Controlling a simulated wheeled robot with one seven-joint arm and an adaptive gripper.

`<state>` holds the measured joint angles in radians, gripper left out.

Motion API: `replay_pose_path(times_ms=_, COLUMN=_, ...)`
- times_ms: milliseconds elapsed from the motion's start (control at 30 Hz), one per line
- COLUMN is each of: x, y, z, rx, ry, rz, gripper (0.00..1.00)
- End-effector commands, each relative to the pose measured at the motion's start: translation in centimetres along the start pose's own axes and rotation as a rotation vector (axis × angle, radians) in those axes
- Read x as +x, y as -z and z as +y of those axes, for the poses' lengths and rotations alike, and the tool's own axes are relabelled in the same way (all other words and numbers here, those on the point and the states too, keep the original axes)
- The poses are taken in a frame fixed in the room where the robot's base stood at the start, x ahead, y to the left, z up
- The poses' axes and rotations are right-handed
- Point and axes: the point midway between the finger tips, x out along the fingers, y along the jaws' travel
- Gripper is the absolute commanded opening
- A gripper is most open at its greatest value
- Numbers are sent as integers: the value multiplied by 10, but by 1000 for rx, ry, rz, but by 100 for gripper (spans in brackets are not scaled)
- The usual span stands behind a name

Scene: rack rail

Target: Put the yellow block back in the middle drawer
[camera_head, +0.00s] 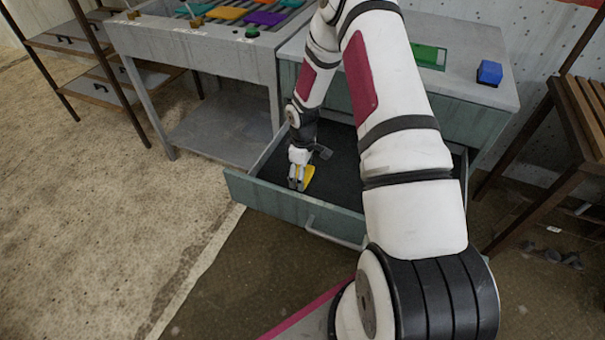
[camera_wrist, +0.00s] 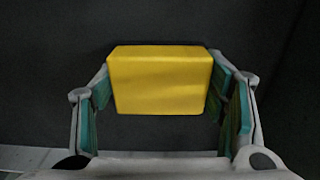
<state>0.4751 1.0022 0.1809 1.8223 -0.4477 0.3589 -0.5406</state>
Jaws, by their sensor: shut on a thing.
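The yellow block (camera_head: 308,174) is at my gripper (camera_head: 300,182), inside the outline of the open drawer (camera_head: 265,196). In the wrist view the yellow block (camera_wrist: 160,80) sits between the two fingers of my gripper (camera_wrist: 160,95), and my gripper is shut on it. The dark drawer floor lies behind the block. I cannot tell whether the block touches the floor. The drawer is pulled out from the grey-green cabinet (camera_head: 480,125), and its front handle (camera_head: 335,237) shows. My arm hides much of the drawer's right part.
A blue block (camera_head: 490,72) and a green panel (camera_head: 428,56) are on the cabinet top. A grey table (camera_head: 190,52) with coloured pieces stands at the left, with a shelf (camera_head: 225,135) below. A wooden rack (camera_head: 575,120) stands at the right. The floor at left is clear.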

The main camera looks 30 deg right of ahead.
Motion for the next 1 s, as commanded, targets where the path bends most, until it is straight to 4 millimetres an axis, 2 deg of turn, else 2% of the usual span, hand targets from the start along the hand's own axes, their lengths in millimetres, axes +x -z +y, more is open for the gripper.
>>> replay_pose_path(times_ms=267, x=2, y=0, z=0, rx=0, ry=-1, rz=1, gripper=40)
replay_pose_path(times_ms=300, x=2, y=0, z=0, rx=0, ry=-1, rz=0, gripper=69)
replay_pose_path(times_ms=400, x=2, y=0, z=0, rx=0, ry=-1, rz=1, gripper=86)
replay_pose_path(times_ms=767, x=-1, y=0, z=0, rx=0, ry=-2, rz=1, gripper=86)
replay_pose_path(times_ms=867, x=-9, y=0, z=1, rx=0, ry=-4, rz=3, gripper=86)
replay_pose_path(times_ms=1000, x=-33, y=0, z=1, rx=1, ry=-5, rz=3, gripper=86)
